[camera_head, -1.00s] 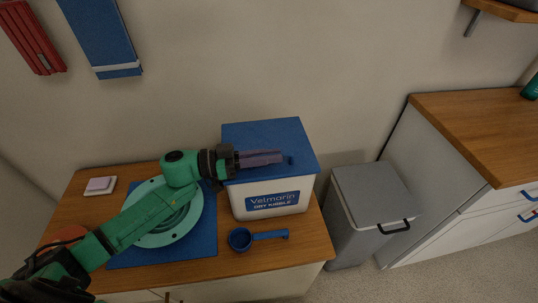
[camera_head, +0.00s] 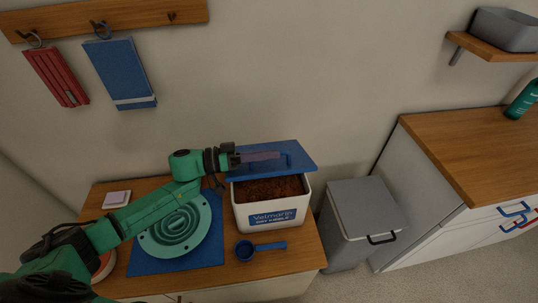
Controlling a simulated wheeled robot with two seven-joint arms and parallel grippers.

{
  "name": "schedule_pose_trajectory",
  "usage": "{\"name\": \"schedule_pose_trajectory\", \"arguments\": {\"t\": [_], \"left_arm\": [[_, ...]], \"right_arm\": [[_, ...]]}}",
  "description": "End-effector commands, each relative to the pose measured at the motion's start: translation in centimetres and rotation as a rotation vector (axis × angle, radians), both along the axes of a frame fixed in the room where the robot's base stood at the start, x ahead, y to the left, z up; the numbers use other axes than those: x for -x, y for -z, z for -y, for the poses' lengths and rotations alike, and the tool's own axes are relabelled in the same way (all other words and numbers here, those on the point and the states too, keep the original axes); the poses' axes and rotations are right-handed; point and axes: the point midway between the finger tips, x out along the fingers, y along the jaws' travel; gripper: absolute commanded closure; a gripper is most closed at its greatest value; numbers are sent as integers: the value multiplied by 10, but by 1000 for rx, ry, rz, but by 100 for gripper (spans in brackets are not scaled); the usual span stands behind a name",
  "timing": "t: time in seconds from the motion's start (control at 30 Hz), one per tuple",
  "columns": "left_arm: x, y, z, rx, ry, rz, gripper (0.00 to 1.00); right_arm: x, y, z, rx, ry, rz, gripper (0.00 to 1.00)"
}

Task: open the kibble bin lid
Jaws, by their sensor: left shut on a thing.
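The kibble bin (camera_head: 271,216) is a white box labelled "Velmarin Dry Kibble" on the wooden cabinet top. Its blue lid (camera_head: 300,157) is off the front of the opening, raised and set back toward the wall. Brown kibble (camera_head: 268,189) shows inside. My left gripper (camera_head: 278,156) is over the lid, shut on its handle (camera_head: 286,160); the fingers partly hide the handle. Whether the lid's rear edge still touches the bin is hidden. My right gripper is not in view.
A blue scoop (camera_head: 246,250) lies in front of the bin. A teal slow-feeder bowl (camera_head: 158,243) sits on a blue mat (camera_head: 205,259) at left, under my arm. A grey lidded bin (camera_head: 362,215) stands on the floor at right. Towels hang from a wall rail (camera_head: 110,16).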

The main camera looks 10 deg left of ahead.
Motion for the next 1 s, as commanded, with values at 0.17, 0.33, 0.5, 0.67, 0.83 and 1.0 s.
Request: {"name": "schedule_pose_trajectory", "arguments": {"t": [0.17, 0.33, 0.5, 0.67, 0.83, 1.0], "left_arm": [[-21, -32, -9, 65, -2, -153, 100], [-44, -48, -18, 125, -2, -300, 100], [-69, -58, -28, 188, -3, -446, 100], [-93, -63, -39, 201, -3, -473, 100], [-116, -66, -48, 200, -3, -473, 100], [-133, -69, -56, 200, -3, -473, 100]], "right_arm": [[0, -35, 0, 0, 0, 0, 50], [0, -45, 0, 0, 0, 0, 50], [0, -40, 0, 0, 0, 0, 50], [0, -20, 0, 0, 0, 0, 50], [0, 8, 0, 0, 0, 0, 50], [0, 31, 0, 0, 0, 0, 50]]}}
